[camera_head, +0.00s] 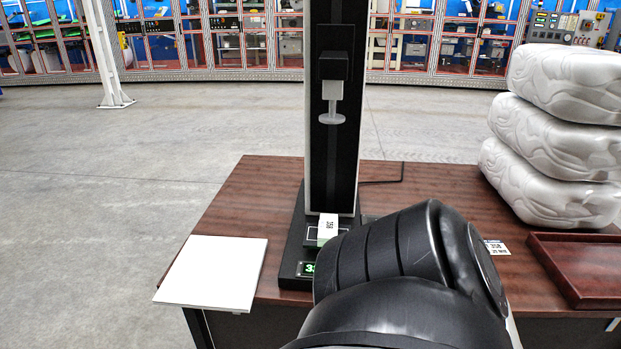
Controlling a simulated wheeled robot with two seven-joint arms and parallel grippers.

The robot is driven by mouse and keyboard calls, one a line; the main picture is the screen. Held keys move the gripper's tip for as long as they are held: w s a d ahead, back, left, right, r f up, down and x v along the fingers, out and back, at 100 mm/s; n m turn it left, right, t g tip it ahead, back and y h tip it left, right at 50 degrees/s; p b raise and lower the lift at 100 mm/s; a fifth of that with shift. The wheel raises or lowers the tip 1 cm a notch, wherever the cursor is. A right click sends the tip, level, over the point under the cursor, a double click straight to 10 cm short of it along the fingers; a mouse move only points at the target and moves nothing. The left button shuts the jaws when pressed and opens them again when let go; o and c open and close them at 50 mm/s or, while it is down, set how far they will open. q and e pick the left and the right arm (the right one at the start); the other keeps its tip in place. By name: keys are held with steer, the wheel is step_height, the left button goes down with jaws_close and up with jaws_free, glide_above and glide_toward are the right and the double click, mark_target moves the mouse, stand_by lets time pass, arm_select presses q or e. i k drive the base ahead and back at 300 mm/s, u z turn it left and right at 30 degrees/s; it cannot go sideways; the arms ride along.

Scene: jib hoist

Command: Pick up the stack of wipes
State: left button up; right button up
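A flat white square stack (212,272), which looks like the wipes, lies at the left front of the brown table, its left part reaching the table edge. Three bulky white wrapped bundles (555,140) are piled at the table's right; I cannot tell what they hold. Neither of my grippers shows. A black link of my own arm fills the lower middle and hides part of the table's front. It is apart from the white square in the picture.
A black upright stand (334,170) with a green-lit display rises between the white square and my arm. A dark red tray (585,268) is at the right front of the brown table (420,190). A small label card (496,248) lies beside it. Open floor is left.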

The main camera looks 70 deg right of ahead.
mark_target(328, 226)
steer(key=z, duration=1)
steer(key=i, duration=1.1)
steer(key=z, duration=1.15)
